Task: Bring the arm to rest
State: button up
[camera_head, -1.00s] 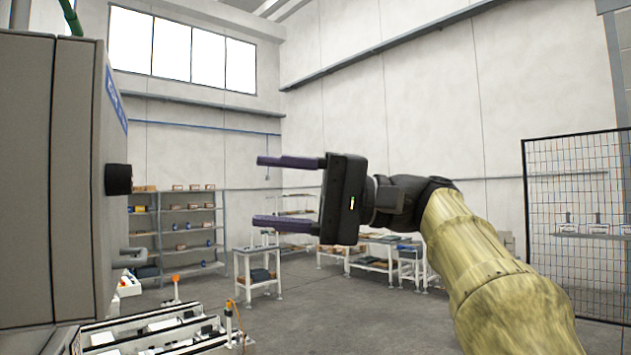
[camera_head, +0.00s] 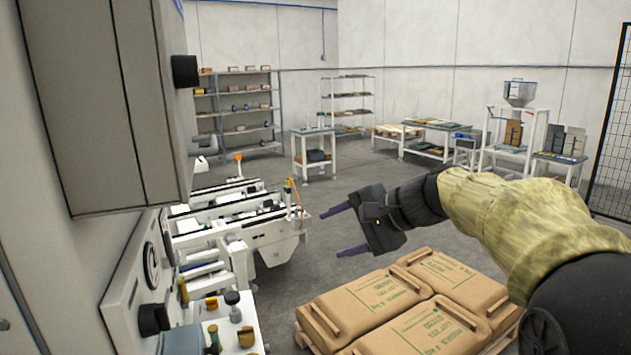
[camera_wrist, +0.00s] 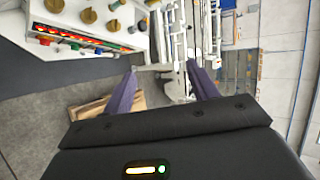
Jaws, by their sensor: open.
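My gripper (camera_head: 337,231) is open and empty in the head view, in mid-air right of the white machine and above the far side of the sack pallet. Its two purple fingers point left and stand well apart. My arm reaches in from the right, in a tan sleeve. In the wrist view my gripper (camera_wrist: 160,85) shows its two fingers spread with nothing between them.
Brown sacks (camera_head: 385,300) lie on a pallet below my arm. A white machine (camera_head: 240,225) and a grey cabinet (camera_head: 110,90) stand on the left. Shelves (camera_head: 240,110) and tables are farther back. A mesh fence (camera_head: 612,150) is at right. Grey floor lies between.

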jog(key=s+d+f+n+g+h+p, duration=0.1)
jog(key=s+d+f+n+h+p, duration=0.1)
jog(key=s+f, duration=0.6)
jog(key=s+d+f+n+g+h+p, duration=0.2)
jog(key=s+f+n+h, duration=0.5)
jog(key=f, duration=0.8)
jog(key=d+p, duration=0.1)
jog(key=d, duration=0.1)
jog(key=shift+s+d+f+h, duration=0.3)
jog(key=shift+s+d+h, duration=0.05)
jog(key=shift+d+h, duration=0.05)
